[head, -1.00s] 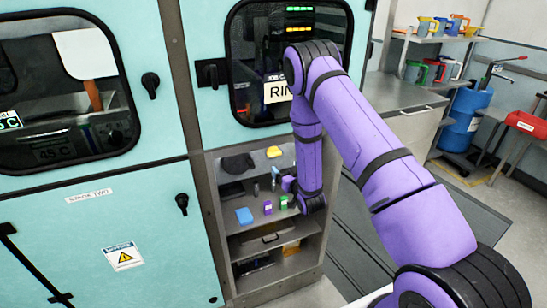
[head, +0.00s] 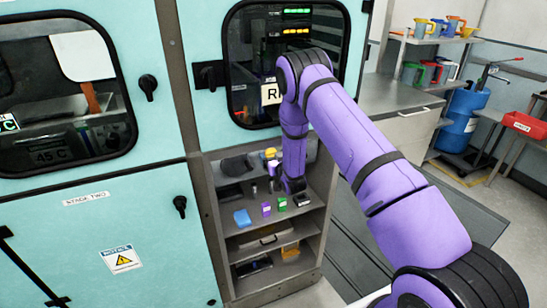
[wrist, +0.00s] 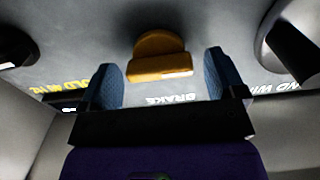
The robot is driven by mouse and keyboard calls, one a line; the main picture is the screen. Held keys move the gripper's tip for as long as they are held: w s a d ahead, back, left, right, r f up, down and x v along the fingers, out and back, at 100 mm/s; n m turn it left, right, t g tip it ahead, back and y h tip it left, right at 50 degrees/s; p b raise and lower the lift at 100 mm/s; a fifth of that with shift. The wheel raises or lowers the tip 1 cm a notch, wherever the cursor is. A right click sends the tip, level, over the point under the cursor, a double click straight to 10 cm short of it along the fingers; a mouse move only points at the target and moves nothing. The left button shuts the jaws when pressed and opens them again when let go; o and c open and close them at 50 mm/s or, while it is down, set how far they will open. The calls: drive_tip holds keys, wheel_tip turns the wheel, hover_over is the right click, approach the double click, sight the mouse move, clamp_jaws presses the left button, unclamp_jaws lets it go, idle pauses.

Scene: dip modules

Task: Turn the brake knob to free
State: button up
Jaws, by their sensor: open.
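The brake knob (wrist: 160,55) is orange-yellow, with a round base and a raised flat grip bar, on a grey panel. In the wrist view it sits between and slightly beyond my gripper's blue fingertips (wrist: 160,78), with a gap on each side. My gripper is open and empty. The word BRAKE (wrist: 170,98) shows upside down beside the knob. In the head view a small yellow thing (head: 270,153), likely the knob, shows at the top of the open bay, left of my arm. My fingers cannot be made out there.
Dark round knobs stand at the wrist view's left (wrist: 14,48) and right (wrist: 290,45), near partly cut-off lettering. Below, a shelf (head: 245,236) holds a blue block (head: 242,217), a purple item (head: 266,209) and a green item (head: 282,204). Bay walls flank my arm.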

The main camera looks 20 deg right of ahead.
drive_tip(key=c, duration=0.9)
drive_tip(key=shift+m, duration=0.3)
drive_tip(key=shift+d+f+m, duration=0.1)
drive_tip(key=shift+f+m, duration=0.1)
drive_tip(key=shift+m, duration=4.1)
drive_tip(key=shift+d+f+m, duration=0.1)
drive_tip(key=shift+f+m, duration=0.05)
drive_tip(key=shift+m, duration=4.15)
